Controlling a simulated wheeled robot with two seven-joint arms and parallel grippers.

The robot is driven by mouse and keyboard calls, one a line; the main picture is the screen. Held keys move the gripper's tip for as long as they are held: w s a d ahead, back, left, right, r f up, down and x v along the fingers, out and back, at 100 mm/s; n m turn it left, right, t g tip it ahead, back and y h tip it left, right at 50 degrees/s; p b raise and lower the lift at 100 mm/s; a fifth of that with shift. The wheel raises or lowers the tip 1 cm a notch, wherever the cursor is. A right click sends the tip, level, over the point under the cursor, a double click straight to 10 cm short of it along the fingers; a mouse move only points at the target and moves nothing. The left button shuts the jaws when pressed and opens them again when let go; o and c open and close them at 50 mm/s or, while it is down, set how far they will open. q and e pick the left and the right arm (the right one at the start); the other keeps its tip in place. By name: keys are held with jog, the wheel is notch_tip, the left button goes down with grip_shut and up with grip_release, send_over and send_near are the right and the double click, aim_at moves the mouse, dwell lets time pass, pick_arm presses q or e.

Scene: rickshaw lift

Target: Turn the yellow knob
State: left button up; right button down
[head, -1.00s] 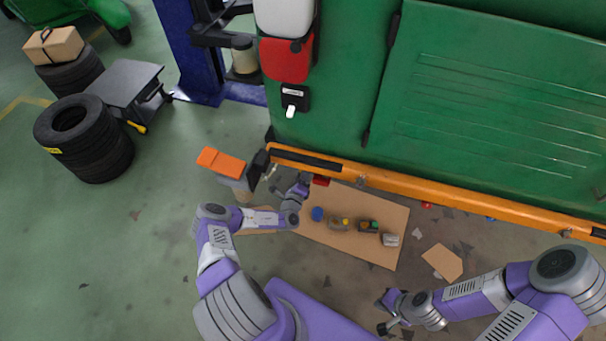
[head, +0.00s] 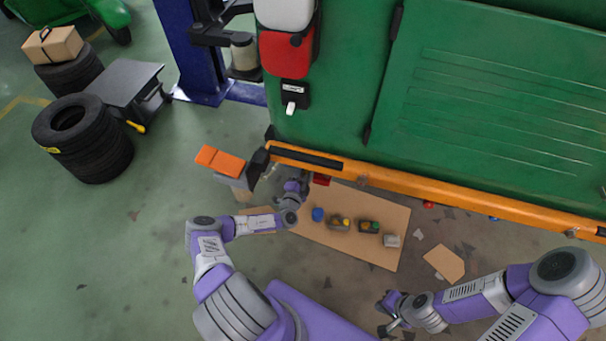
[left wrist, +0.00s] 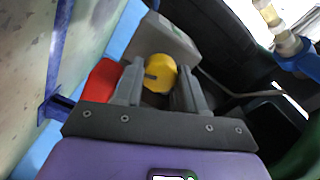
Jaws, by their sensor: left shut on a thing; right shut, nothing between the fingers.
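The yellow knob (left wrist: 160,73) shows in the left wrist view as a round disc with a dark slot, on a grey box-shaped housing (left wrist: 170,38). My left gripper (left wrist: 158,85) has its two fingers on either side of the knob and is shut on it. In the head view my left gripper (head: 298,184) is just below the orange beam, and the knob cannot be made out there. My right gripper (head: 385,315) is shut and empty, low over the floor at the bottom of the picture.
A cardboard sheet (head: 345,253) with several small parts lies on the floor. The orange beam (head: 440,193) runs along the foot of the green vehicle body (head: 480,110). A red part (left wrist: 100,80) sits beside my left fingers. Stacked tyres (head: 83,140) stand at left.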

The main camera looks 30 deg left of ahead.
pick_arm(q)
jog(key=n+b, duration=0.1)
jog(key=n, duration=0.4)
jog(key=shift+d+f, duration=0.1)
jog(key=shift+d, duration=0.05)
jog(key=shift+n+b, duration=0.3)
dwell(0.3)
jog(key=o, duration=1.1)
jog(key=shift+c, duration=0.2)
jog(key=p+v, duration=0.2)
jog(key=v, duration=0.5)
jog(key=shift+s, duration=0.35)
